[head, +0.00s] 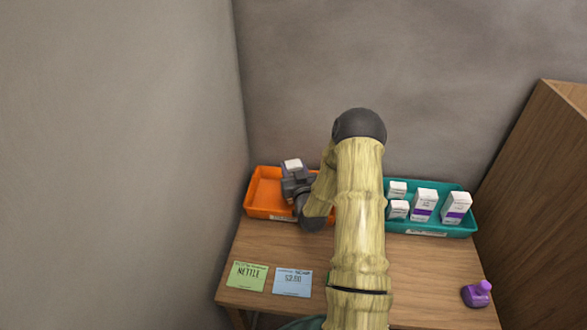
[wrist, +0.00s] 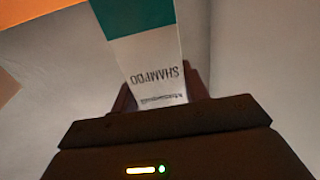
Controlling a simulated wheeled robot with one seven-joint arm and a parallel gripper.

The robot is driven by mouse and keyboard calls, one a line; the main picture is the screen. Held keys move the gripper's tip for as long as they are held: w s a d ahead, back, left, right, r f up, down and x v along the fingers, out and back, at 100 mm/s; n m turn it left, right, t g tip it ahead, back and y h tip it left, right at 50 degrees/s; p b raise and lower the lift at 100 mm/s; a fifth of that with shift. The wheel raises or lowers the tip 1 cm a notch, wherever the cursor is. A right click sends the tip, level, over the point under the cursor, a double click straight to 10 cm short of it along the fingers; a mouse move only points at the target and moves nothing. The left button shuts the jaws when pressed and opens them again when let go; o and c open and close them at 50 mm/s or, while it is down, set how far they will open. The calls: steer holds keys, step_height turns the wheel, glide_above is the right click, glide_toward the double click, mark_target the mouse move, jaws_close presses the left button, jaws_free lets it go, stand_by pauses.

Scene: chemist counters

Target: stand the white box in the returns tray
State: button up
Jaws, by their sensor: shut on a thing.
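My gripper (head: 297,180) is over the orange tray (head: 262,190), at the left of the counter in the head view. It is shut on a white box (head: 293,163), whose pale top shows just beyond the fingers. In the wrist view the white box (wrist: 152,65) sits between the two fingers (wrist: 160,92); it has a teal band and the word SHAMPOO, upside down. My gripper and arm hide the box's lower part and the tray's right side, so I cannot tell whether the box touches the tray floor. The tray's front label is too small to read.
A teal tray (head: 440,229) at the right holds several white boxes with purple bands. A green NETTLE card (head: 247,275) and a blue price card (head: 292,282) lie front left. Walls rise behind and left.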

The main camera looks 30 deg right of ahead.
steer(key=shift+f, duration=0.15)
steer(key=o, duration=1.3)
steer(key=shift+s, duration=0.1)
steer(key=b+v, duration=0.3)
steer(key=v, duration=0.9)
steer(key=shift+r, duration=0.2)
